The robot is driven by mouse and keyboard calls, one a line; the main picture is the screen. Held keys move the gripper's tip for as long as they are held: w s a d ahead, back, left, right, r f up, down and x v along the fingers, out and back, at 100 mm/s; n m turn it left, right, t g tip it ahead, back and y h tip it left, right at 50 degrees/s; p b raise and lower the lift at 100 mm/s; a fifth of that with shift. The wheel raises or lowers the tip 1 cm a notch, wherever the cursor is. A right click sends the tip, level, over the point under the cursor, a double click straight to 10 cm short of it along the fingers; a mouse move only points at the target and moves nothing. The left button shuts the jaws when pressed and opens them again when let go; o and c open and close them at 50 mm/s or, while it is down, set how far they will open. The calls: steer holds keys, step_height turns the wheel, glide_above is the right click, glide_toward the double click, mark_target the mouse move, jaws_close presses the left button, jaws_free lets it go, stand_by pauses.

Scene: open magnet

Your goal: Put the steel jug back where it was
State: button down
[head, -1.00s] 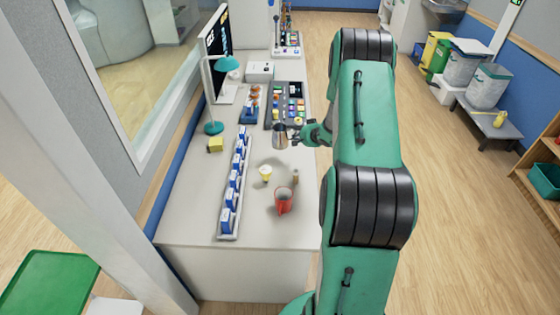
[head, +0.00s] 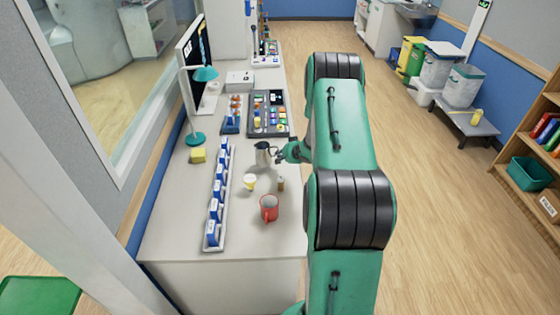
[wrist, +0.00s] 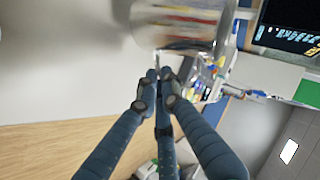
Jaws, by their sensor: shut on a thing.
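The steel jug (head: 262,154) is a shiny metal vessel over the white desk (head: 185,230), short of the control console. My gripper (head: 280,156) is at its right side, shut on it. In the wrist view the jug (wrist: 185,28) fills the top middle, with blurred reflections on its side. There my gripper's dark blue fingers (wrist: 158,78) meet at a thin part at the jug's lower edge, probably its handle. The jug looks upright in the head view. I cannot tell whether its base touches the desk.
A yellow and white cup (head: 249,182), a small brownish item (head: 281,184) and a red mug (head: 269,208) stand nearer than the jug. A rack of blue-and-white boxes (head: 217,200) runs along the left.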

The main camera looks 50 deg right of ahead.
steer(key=shift+f+b, duration=0.5)
steer(key=shift+f, duration=1.35)
steer(key=c, duration=1.9)
jaws_free()
steer(key=shift+f, duration=0.1)
steer(key=p+v, duration=0.2)
steer(key=v, duration=1)
